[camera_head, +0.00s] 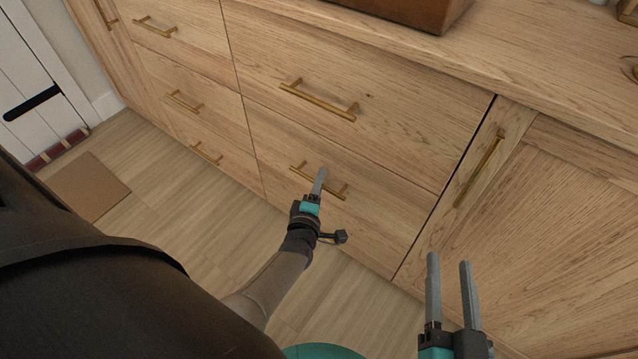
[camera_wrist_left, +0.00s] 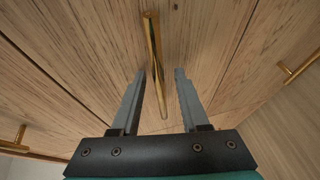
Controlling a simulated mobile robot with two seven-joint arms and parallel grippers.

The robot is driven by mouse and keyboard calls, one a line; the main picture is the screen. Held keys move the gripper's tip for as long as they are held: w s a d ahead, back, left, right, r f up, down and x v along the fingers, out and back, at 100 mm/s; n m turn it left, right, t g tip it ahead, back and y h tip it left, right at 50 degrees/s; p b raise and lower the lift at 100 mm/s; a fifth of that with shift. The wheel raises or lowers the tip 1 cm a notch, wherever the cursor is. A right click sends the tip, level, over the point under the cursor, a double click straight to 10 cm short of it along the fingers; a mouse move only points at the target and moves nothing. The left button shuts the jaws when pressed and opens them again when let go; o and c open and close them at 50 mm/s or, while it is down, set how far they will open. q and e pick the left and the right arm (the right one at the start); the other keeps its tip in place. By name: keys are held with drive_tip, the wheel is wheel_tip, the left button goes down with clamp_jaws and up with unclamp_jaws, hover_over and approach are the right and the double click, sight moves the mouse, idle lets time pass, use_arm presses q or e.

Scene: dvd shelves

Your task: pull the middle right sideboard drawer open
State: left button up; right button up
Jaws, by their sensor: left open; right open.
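The wooden sideboard's right drawer column shows two drawers in the head view. The lower one (camera_head: 375,222), level with the middle row of the left column, has a brass bar handle (camera_head: 335,189) and looks shut. My left gripper (camera_head: 321,172) is at this handle, partly covering it. In the left wrist view, the open left gripper (camera_wrist_left: 160,72) has one finger on each side of the handle (camera_wrist_left: 155,60), with gaps visible; depth is unclear. My right gripper (camera_head: 449,260) is open and empty, in front of the cabinet door at lower right.
The drawer above has its own handle (camera_head: 318,100). Left drawers carry further handles (camera_head: 185,101). A door with an upright handle (camera_head: 480,168) is at right. A brown box (camera_head: 400,10) sits on the sideboard top. Clear wooden floor (camera_head: 190,215) lies in front.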

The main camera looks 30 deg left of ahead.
use_arm(q)
clamp_jaws()
idle(1.4)
